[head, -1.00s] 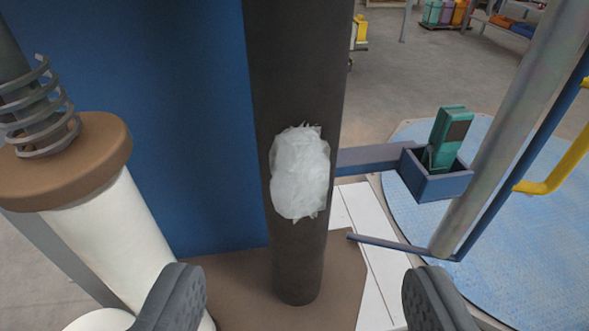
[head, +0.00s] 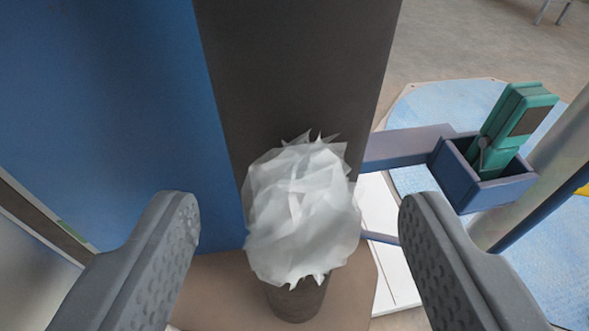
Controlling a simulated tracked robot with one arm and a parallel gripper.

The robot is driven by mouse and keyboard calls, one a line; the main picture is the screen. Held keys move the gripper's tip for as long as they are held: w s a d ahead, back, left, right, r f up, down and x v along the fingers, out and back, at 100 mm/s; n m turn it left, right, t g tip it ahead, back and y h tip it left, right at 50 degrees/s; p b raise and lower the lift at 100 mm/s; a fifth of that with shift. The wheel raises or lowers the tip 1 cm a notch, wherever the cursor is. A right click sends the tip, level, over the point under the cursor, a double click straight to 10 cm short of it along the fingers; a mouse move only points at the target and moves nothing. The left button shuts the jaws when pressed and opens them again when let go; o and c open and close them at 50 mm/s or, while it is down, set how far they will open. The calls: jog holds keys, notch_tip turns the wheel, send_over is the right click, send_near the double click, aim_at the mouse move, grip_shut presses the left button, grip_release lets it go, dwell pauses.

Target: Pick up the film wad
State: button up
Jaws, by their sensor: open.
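The film wad (head: 300,215) is a crumpled, whitish, partly see-through bundle in the middle of the head view. My gripper (head: 297,215) is open, with one grey ridged finger to the left of the wad and one to the right. Gaps show between both fingers and the wad, and neither finger touches it.
A blue panel (head: 110,110) stands left of the column. At the right, a blue holder box (head: 490,190) on a bracket carries a green device (head: 515,125), close to the right finger. A grey pole (head: 540,170) stands beyond it. A brown base (head: 350,290) lies below.

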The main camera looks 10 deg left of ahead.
jog(key=shift+x, duration=0.9)
jog(key=c, duration=1.1)
